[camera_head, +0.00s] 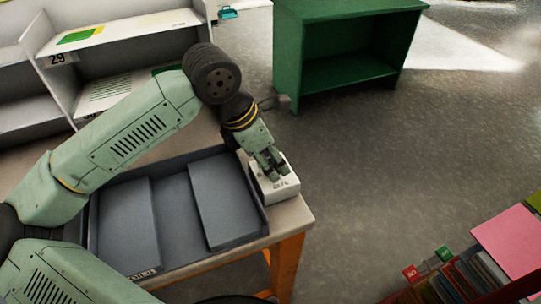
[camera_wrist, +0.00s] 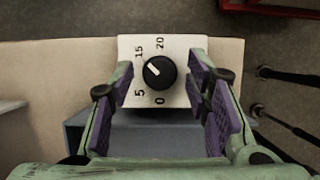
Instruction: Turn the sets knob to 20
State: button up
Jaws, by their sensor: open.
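The white box (camera_head: 285,188) stands at the table's front right corner; its knob is hidden by my gripper (camera_head: 271,168) in the head view. The wrist view shows the box's white face (camera_wrist: 186,52) with a round black knob (camera_wrist: 160,74). The marks 0, 5, 15 and 20 are readable around it. The knob's white line points to the upper left, between 5 and 15 and nearer 15. My gripper (camera_wrist: 162,82) is open, with purple-padded fingers on the left and right of the knob and clear space on both sides.
A dark grey tray (camera_head: 235,157) with grey panels lies left of the box on the table (camera_head: 292,218). The table edge is close to the box. A green shelf (camera_head: 345,20) stands behind, and a bin of colored folders (camera_head: 460,280) is at the lower right.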

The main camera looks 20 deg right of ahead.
grip_shut()
dwell(0.5)
jog(key=shift+f+b, duration=0.1)
jog(key=shift+b, duration=0.35)
jog(key=shift+f+m+g+b, duration=0.1)
jog(key=shift+m+g+b, duration=0.2)
jog(key=shift+m+b, duration=0.5)
jog(key=shift+m+g+b, duration=0.5)
jog(key=shift+m+b, duration=0.6)
jog(key=m+b, duration=0.1)
jog(key=m, duration=0.1)
jog(key=m+g+y+b, duration=0.1)
jog(key=m, duration=0.2)
jog(key=shift+w+g+b, duration=0.15)
jog(key=shift+g+b, duration=0.15)
jog(key=shift+b, duration=0.05)
jog(key=shift+r, duration=0.2)
